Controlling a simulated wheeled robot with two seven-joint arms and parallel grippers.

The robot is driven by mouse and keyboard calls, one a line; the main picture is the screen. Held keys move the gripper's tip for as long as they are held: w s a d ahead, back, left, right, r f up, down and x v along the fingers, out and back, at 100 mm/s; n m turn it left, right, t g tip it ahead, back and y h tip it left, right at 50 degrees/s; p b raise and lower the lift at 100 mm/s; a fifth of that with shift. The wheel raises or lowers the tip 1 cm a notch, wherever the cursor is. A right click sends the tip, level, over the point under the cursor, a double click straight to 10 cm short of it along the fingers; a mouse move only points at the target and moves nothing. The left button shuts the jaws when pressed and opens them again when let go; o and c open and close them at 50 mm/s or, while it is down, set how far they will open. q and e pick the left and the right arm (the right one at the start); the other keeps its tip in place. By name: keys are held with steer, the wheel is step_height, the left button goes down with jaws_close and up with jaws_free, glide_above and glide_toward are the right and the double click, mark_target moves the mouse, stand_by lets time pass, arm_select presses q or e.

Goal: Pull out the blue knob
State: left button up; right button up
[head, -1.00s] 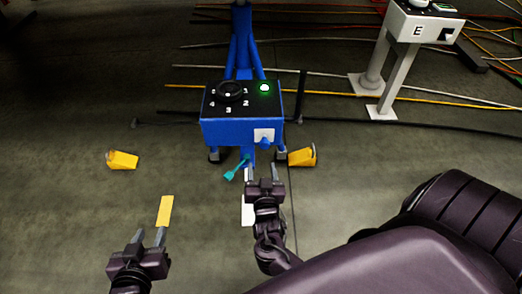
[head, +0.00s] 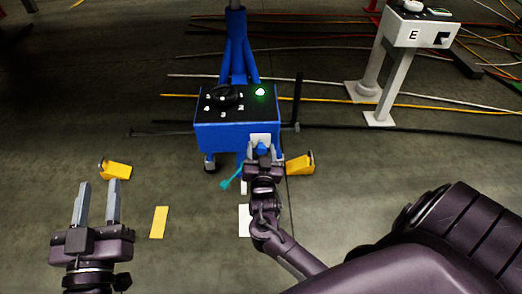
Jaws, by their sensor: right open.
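The blue knob (head: 262,147) sits on a white plate (head: 260,138) on the front face of the blue control box (head: 222,135). My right gripper (head: 263,150) is right at the knob, with its open fingers around or just in front of it; I cannot tell whether they touch it. The gripper partly hides the knob. My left gripper (head: 99,190) is open and empty over the floor at the lower left, well away from the box.
A black dial (head: 222,95) and a lit green button (head: 260,92) are on the box top. A teal lever (head: 231,179) hangs below the box. Yellow blocks (head: 116,170) (head: 300,163) lie on the floor on both sides.

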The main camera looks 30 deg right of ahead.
steer(key=shift+w+d, duration=0.15)
steer(key=shift+w, duration=0.1)
arm_select(q)
steer(key=shift+r+t, duration=0.3)
steer(key=shift+r, duration=0.2)
